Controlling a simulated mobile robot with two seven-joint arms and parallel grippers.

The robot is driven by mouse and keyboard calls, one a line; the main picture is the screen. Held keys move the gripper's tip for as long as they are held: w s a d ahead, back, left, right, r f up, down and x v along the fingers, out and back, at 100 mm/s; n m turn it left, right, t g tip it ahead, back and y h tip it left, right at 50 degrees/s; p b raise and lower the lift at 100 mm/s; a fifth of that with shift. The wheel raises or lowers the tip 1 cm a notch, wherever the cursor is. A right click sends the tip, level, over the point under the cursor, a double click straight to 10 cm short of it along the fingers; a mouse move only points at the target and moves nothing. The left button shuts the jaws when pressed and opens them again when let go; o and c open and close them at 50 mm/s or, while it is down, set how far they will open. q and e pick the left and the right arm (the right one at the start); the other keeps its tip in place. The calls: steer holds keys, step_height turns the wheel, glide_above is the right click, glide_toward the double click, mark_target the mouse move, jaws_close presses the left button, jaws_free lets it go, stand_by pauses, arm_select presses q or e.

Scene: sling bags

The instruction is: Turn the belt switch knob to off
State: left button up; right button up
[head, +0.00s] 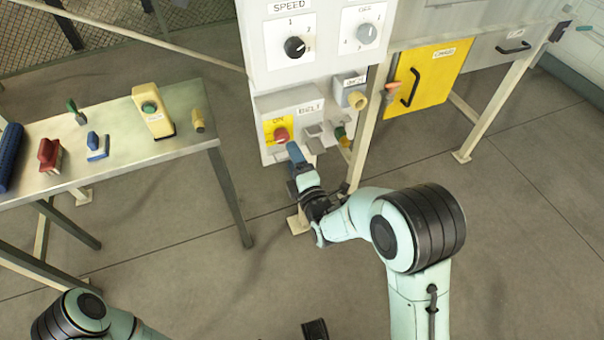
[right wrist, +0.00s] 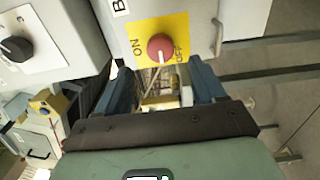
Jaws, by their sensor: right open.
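The belt switch knob (head: 281,135) is a round red knob on a yellow plate, low on the white control box in the head view. The label BELT stands beside it, and ON shows above it. In the right wrist view the red knob (right wrist: 160,46) sits between the printed words ON and OFF. My right gripper (head: 294,152) is just below and in front of the knob. In the right wrist view its blue fingers (right wrist: 160,66) are apart, with the knob just beyond the gap. My left gripper does not show.
Above are a black SPEED knob (head: 294,47) and a grey knob (head: 367,33). A small box with a yellowish knob (head: 358,100) stands right of the switch. A metal table (head: 180,160) with several tools is at the left. A yellow door (head: 432,75) is at the right.

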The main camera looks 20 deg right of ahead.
steer(key=s, duration=0.5)
steer(key=shift+s, duration=0.4)
steer(key=s+f+m+g, duration=0.4)
steer(key=f, duration=0.5)
steer(key=s+d+f+m+g, duration=0.1)
steer(key=s+f+m+g, duration=0.25)
steer(key=f, duration=0.55)
steer(key=s+f+m+g, duration=0.3)
steer(key=s+f+m, duration=0.15)
steer(key=f, duration=0.45)
steer(key=s+a+f+m+g+y, duration=0.2)
steer(key=s+f+m+g, duration=0.25)
steer(key=s, duration=0.45)
steer(key=s+a+f+m+g+y, duration=0.1)
steer(key=s+a+f+m+g, duration=0.2)
steer(key=s+f+m, duration=0.5)
step_height(320, 180, up, 14)
steer(key=n+g+p, duration=0.1)
steer(key=n+p, duration=0.1)
steer(key=p, duration=1)
steer(key=shift+s+r, duration=0.25)
steer(key=shift+s, duration=0.2)
